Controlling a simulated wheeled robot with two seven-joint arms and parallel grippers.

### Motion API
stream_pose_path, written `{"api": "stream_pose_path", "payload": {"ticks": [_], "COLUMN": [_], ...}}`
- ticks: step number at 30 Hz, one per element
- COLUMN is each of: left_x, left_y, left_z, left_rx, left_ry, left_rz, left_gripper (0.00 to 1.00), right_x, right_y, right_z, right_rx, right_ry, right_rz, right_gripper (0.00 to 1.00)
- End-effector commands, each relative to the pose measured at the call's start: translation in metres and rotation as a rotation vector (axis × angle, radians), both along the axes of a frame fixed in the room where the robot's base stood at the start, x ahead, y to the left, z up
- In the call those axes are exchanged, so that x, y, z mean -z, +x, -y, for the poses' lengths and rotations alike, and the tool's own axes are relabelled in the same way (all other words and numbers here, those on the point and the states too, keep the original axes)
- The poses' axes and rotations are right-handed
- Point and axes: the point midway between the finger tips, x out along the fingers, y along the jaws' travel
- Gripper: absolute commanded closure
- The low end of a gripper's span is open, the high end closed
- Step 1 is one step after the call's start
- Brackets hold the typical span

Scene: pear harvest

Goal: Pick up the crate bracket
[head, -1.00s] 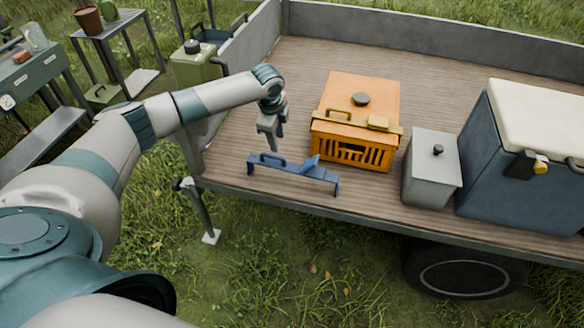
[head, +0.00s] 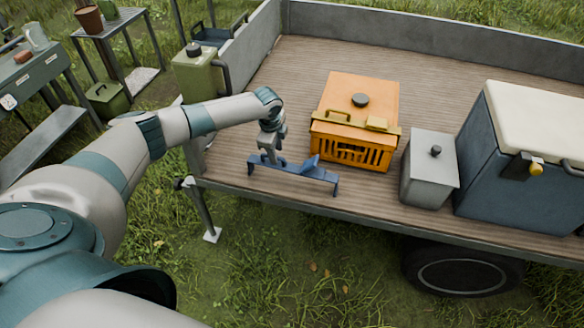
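The blue crate bracket (head: 318,173) lies on the wooden trailer bed near its front edge, left of centre. It is a long low bar with end legs, a raised angled tab and a small handle at its left part. My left gripper (head: 269,157) points down at the handle end of the bracket, and its fingertips overlap the handle. I cannot tell whether the fingers are closed on it. The gripper hides part of the handle. My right gripper is not in view.
An orange crate (head: 345,110) with a dark knob and a yellow bar stands just behind the bracket. A grey lidded box (head: 430,170) and a large blue cooler (head: 510,165) stand to the right. The bed behind the orange crate is clear.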

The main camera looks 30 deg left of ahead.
Motion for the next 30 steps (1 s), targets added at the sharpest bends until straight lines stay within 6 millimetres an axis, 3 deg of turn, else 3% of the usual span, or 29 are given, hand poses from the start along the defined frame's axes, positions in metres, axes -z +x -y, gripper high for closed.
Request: {"api": "stream_pose_path", "payload": {"ticks": [7, 21, 25, 30], "left_x": [0.018, 0.018, 0.018, 0.017], "left_y": [0.004, 0.004, 0.004, 0.005], "left_z": [0.000, 0.000, 0.000, 0.000], "left_rx": [0.000, 0.001, 0.001, 0.000], "left_ry": [0.000, -0.001, -0.001, -0.001], "left_rz": [0.000, 0.001, 0.001, 0.002], "left_gripper": [0.66, 0.66, 0.97, 1.00], "right_x": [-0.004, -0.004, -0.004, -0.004], "right_y": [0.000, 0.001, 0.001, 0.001], "right_z": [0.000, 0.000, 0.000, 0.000], "right_rx": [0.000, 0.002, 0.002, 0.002], "right_ry": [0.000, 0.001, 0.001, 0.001], "right_rz": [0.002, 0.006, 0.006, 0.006], "right_gripper": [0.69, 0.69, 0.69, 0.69]}}
